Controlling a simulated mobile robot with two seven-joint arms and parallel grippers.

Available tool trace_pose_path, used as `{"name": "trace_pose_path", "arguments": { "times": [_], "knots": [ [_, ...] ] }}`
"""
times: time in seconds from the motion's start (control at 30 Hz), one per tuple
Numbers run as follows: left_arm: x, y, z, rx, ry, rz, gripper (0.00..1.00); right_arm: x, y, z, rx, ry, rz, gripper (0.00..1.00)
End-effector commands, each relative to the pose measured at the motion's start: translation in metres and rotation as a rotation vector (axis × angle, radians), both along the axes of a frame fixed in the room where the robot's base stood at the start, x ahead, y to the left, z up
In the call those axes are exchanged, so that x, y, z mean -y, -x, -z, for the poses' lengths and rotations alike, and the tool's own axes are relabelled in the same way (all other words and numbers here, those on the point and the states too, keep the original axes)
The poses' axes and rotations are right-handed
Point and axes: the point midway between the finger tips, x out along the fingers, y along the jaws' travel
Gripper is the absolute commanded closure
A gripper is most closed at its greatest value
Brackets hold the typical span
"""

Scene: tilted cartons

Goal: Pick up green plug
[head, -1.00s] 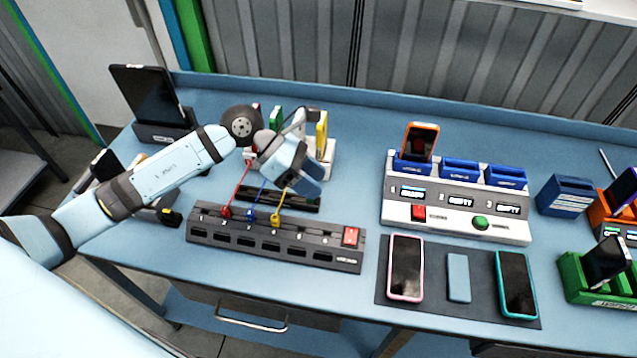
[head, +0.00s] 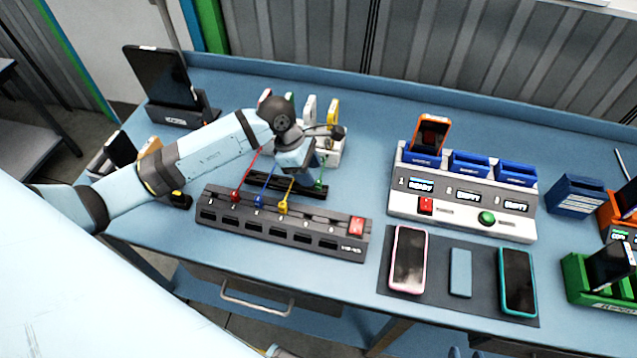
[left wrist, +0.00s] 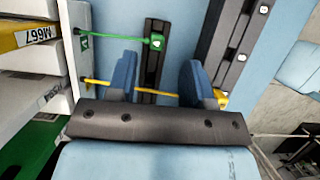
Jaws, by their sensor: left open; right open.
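The green plug (head: 320,186) sits at the right end of a dark strip (head: 262,183) behind the numbered socket bar; it also shows in the left wrist view (left wrist: 157,42) with its green cable running left. My left gripper (head: 302,168) is over the strip, its fingertips mostly hidden in the head view. In the left wrist view the left gripper (left wrist: 158,72) is open and empty, with the green plug just beyond and between its fingers. The yellow cable passes behind the fingers to the yellow plug (left wrist: 221,98). My right gripper (head: 466,353) barely shows at the bottom edge, open.
Red (head: 235,195), blue (head: 259,201) and yellow plugs stand in the socket bar (head: 280,232), close to the left gripper. Phones lie on a dark mat (head: 437,300) to the right, below a three-slot dock (head: 460,207).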

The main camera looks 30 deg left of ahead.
Motion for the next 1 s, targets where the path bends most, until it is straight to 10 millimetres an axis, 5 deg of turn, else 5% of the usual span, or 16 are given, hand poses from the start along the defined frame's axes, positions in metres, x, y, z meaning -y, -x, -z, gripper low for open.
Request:
{"name": "trace_pose_path", "arguments": {
  "times": [0.3,0.57,0.77,1.0],
  "knots": [
    [0.017,-0.008,0.037,-0.002,0.003,-0.002,0.53,0.004,-0.001,-0.016,0.006,0.004,0.008,0.58],
    [0.017,-0.008,0.041,0.0,0.001,-0.001,0.53,0.003,-0.001,-0.015,0.005,0.003,0.01,0.58],
    [0.017,-0.008,0.041,0.0,0.001,-0.001,0.97,0.003,0.0,-0.015,0.003,0.002,0.009,0.58],
    [0.017,-0.008,0.041,0.0,0.001,-0.001,1.0,0.002,0.0,-0.016,0.003,0.001,0.008,0.58]
  ]
}}
